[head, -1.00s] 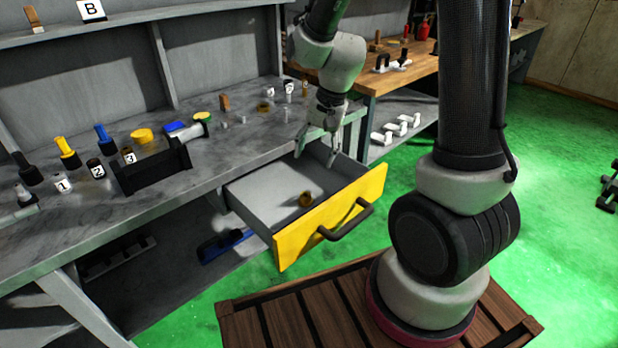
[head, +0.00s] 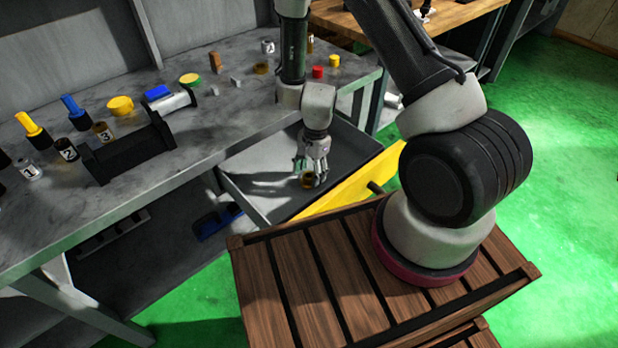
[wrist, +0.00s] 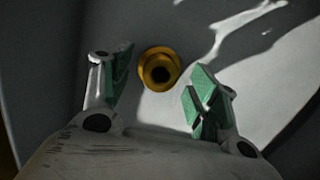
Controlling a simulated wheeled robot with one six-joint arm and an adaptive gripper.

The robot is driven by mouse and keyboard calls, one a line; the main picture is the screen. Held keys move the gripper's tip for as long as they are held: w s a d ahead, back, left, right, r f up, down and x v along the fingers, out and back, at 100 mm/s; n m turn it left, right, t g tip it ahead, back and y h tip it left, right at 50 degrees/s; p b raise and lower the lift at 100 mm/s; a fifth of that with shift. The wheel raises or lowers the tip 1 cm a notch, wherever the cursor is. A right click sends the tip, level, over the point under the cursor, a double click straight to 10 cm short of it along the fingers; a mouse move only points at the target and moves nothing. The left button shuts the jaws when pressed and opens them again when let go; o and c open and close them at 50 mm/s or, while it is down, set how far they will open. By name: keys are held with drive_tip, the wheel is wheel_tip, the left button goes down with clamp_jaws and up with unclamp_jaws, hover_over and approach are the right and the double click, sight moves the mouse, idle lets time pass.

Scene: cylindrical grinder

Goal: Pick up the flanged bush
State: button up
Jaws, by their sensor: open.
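The flanged bush (wrist: 159,69) is a small brass-coloured ring with a wider flange and a dark bore. It lies on the floor of the open drawer and also shows in the head view (head: 308,180). My gripper (wrist: 160,88) is open over the drawer, with green-padded fingers on either side. In the wrist view the bush sits between the fingers and slightly beyond their tips, and no contact shows. In the head view my gripper (head: 312,168) is low in the drawer, right at the bush and partly in front of it.
The grey drawer (head: 255,185) with a yellow front (head: 350,188) is pulled out from the workbench (head: 200,140); its walls surround my gripper. Bottles, a black rack (head: 130,150) and small coloured parts stand on the bench. The drawer floor around the bush is otherwise clear.

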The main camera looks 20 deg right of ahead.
drive_tip(key=shift+a+f, duration=0.15)
drive_tip(key=shift+f, duration=0.8)
drive_tip(key=shift+c, duration=0.3)
drive_tip(key=c, duration=1.3)
drive_tip(key=shift+o, duration=0.2)
drive_tip(key=shift+r, duration=0.15)
